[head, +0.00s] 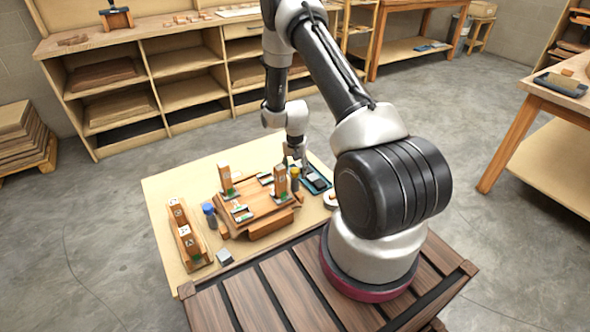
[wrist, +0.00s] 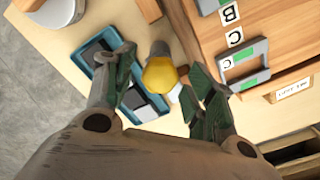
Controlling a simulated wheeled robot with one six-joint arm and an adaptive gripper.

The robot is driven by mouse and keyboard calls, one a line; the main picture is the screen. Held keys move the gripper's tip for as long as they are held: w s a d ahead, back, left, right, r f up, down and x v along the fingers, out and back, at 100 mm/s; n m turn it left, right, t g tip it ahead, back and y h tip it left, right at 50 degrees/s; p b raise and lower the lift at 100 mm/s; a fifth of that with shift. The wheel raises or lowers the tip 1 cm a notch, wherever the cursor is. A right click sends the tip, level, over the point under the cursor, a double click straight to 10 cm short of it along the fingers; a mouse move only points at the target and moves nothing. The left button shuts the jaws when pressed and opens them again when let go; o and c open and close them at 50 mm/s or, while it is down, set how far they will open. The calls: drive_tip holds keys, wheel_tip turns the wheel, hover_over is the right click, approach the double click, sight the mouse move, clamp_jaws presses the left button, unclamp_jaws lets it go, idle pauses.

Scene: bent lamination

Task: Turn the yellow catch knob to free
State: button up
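The yellow catch knob (wrist: 160,75) shows in the wrist view as a round yellow cap on a short post, beside the wooden fixture (wrist: 205,45). In the head view the yellow knob (head: 295,172) is small, at the right side of the fixture (head: 252,208). My gripper (wrist: 163,92) is open, with one finger on each side of the knob in the picture. I see no contact; the height gap between fingertips and knob is hard to tell. In the head view my gripper (head: 296,160) is above the right back part of the board.
A teal tray (wrist: 100,60) with grey and white pieces lies left of the knob. The fixture carries lettered labels and green-marked grey clips. A blue-capped bottle (head: 209,214) and a wooden rack (head: 188,235) stand at the board's left. A white round container (head: 330,199) stands at the right.

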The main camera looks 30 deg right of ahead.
sight(295, 170)
wheel_tip(295, 170, up, 12)
idle(0.6)
idle(0.4)
